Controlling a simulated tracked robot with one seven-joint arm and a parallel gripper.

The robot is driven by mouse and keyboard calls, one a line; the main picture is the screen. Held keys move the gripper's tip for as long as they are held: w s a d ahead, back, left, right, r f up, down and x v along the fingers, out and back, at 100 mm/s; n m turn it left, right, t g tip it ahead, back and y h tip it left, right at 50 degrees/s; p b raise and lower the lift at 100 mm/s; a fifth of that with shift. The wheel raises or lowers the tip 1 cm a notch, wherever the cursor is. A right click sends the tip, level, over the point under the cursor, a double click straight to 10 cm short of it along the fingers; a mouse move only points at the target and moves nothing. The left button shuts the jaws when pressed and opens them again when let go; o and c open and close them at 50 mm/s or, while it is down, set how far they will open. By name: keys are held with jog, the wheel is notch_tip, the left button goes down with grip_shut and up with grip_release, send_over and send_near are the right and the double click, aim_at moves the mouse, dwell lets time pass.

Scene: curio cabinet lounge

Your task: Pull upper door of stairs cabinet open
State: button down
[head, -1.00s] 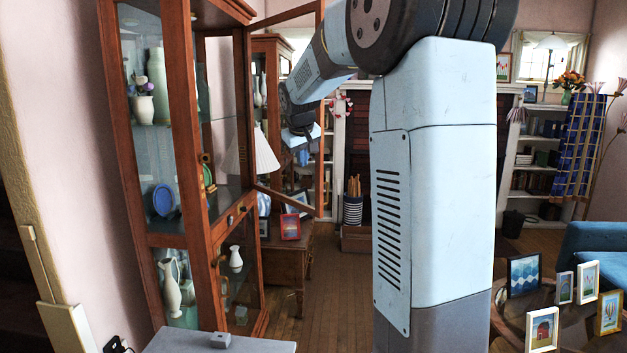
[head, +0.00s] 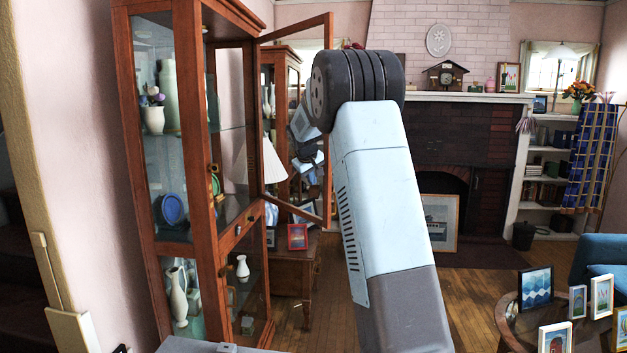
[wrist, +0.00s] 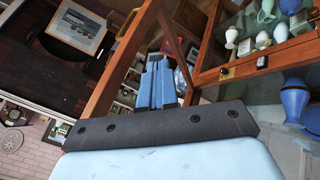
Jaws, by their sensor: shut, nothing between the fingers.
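The tall wooden glass-fronted cabinet (head: 184,150) stands at the left of the head view. Its upper door (head: 328,120) is swung well open, its wooden frame reaching out to the right from the cabinet. In the wrist view the door frame (wrist: 122,62) runs diagonally near the fingers. My gripper (wrist: 160,64) is shut and empty, with its two blue fingers together beside the frame. In the head view it shows small, within the outline of the open door (head: 308,165). I cannot tell whether it touches the door.
Vases and plates stand on the cabinet shelves. A wooden side table (head: 290,268) with a lamp (head: 262,165) and picture frames stands behind the door. A round table (head: 510,322) with several picture frames is at the lower right. Wooden floor (head: 480,285) is clear between.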

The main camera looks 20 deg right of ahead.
send_near(323, 197)
notch_tip(323, 197, down, 4)
jog(key=a, duration=0.2)
jog(key=shift+w+d+r, duration=0.1)
jog(key=shift+w+d, duration=0.25)
jog(key=shift+d, duration=0.25)
jog(key=shift+w+d+r, duration=0.1)
jog(key=shift+w+d, duration=0.2)
jog(key=shift+d, duration=0.3)
jog(key=shift+w+d+r, duration=0.1)
jog(key=shift+w+d, duration=0.25)
jog(key=shift+d, duration=0.25)
jog(key=w+d+n+y, duration=0.1)
jog(key=w+d, duration=0.2)
jog(key=d, duration=0.3)
jog(key=w+d+n+y, duration=0.1)
jog(key=w+d+n, duration=0.1)
jog(key=d, duration=0.5)
jog(key=w+d+n+t, duration=0.1)
jog(key=w+d, duration=0.2)
jog(key=d, duration=0.4)
jog(key=shift+w+n+y, duration=0.35)
jog(key=shift+n+y, duration=0.05)
